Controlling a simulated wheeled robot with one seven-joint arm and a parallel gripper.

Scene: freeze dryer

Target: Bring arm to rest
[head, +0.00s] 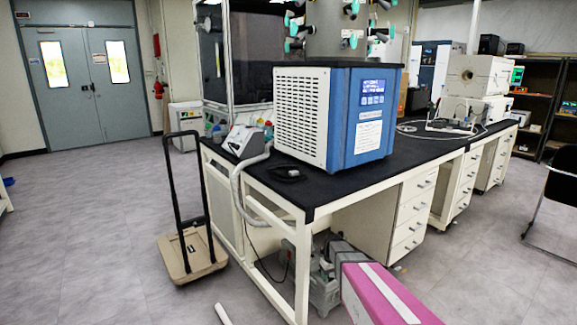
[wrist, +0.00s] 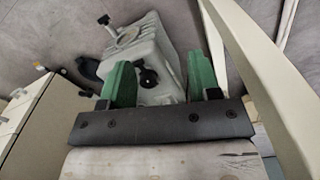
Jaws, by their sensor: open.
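My gripper (wrist: 160,68) shows in the wrist view with its two green fingers spread wide apart. Nothing is held between them. A pale grey pump-like machine (wrist: 132,48) with a black knob lies beyond the fingers. I cannot tell the exact gap to it. In the head view a grey machine (head: 324,294) stands on the floor under the bench. I cannot make out the gripper's fingers in the head view. The blue and white freeze dryer (head: 303,118) stands upright on the black bench top (head: 262,183).
In the wrist view a cream bench leg (wrist: 262,75) runs close on the right, and a cabinet (wrist: 40,125) is at the left. In the head view a folding cart (head: 192,256) stands left of the bench. Open grey floor (head: 80,235) spreads left.

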